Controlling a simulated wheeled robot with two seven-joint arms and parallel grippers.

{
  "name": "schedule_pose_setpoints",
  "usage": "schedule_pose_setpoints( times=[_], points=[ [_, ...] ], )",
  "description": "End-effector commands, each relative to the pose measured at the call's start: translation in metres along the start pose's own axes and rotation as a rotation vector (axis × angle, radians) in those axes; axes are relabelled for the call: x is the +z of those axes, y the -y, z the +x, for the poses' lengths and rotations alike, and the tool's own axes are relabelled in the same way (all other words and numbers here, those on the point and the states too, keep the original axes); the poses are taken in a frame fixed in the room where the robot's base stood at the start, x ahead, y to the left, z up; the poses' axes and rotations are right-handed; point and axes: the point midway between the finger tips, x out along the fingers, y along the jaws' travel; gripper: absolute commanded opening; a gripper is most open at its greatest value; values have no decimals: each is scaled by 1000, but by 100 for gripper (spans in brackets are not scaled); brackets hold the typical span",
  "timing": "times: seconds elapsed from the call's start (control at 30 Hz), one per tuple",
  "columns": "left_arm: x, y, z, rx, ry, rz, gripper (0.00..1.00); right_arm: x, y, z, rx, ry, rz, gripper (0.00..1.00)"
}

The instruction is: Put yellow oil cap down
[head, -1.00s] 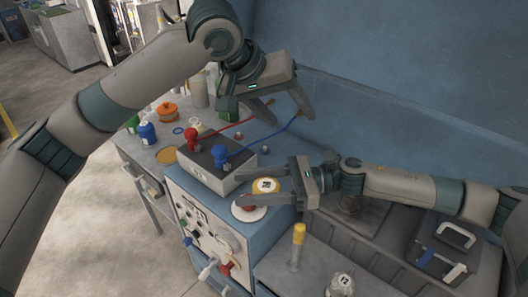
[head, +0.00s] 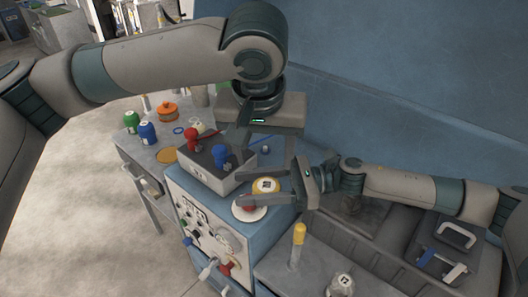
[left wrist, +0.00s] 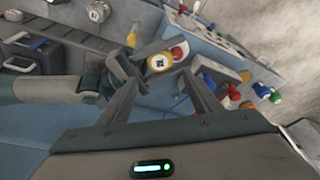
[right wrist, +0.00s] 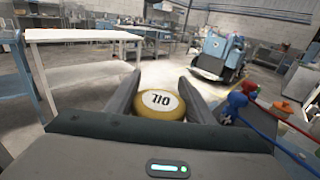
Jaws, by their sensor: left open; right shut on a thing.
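The yellow oil cap (head: 265,185) has a white top with dark print. My right gripper (head: 273,188) is shut on it and holds it near the top of the blue cabinet, beside a red knob on a white disc (head: 250,213). In the right wrist view the cap (right wrist: 162,104) sits between the two fingers. My left gripper (head: 266,155) is open and empty, pointing down above and behind the cap. In the left wrist view the cap (left wrist: 159,62) shows beyond the open fingers. I cannot tell whether the cap touches the cabinet.
A grey box (head: 215,172) holds the red cap (head: 193,138) and the blue cap (head: 220,155). Blue and green bottles (head: 147,132) and an orange pot (head: 168,110) stand on the bench behind. A yellow-topped post (head: 298,245) stands in front of the right gripper.

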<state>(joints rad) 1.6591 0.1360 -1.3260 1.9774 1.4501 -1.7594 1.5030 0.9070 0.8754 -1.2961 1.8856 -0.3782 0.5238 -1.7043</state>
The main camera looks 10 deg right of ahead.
Motion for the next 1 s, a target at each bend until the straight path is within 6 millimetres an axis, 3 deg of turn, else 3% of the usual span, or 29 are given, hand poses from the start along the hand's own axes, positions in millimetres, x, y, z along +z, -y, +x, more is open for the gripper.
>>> schedule_pose_setpoints(
  times=[0.27, 0.7, 1.0],
  points=[
    [0, 0, 20, 0, 2, -1, 58, 0, 0, 0, 0, 0, 0, 26],
    [1, 0, 87, 0, 3, -1, 58, 0, 0, 0, 0, 0, 0, 26],
    [0, 0, 115, 1, 0, -1, 58, 0, 0, 0, 0, 0, 0, 26]
  ],
)
